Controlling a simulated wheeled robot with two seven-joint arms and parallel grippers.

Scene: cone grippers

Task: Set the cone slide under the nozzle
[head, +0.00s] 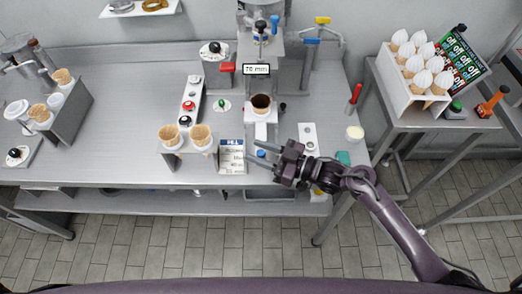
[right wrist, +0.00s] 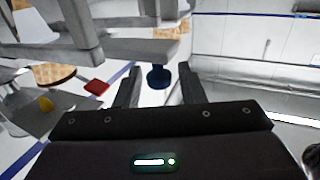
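The machine with the display (head: 257,69) stands at the back of the bench. The nozzle cannot be made out from above. A blue knob (head: 261,154) lies at the front, apparently on the cone slide's line; it also shows in the right wrist view (right wrist: 158,78). My right gripper (head: 258,155) is open, its fingers either side of the knob, with gaps visible in the wrist view. My left gripper is out of view.
Two cones (head: 200,135) stand in a holder left of a printed card (head: 232,156). A side table holds a rack of filled cones (head: 401,97).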

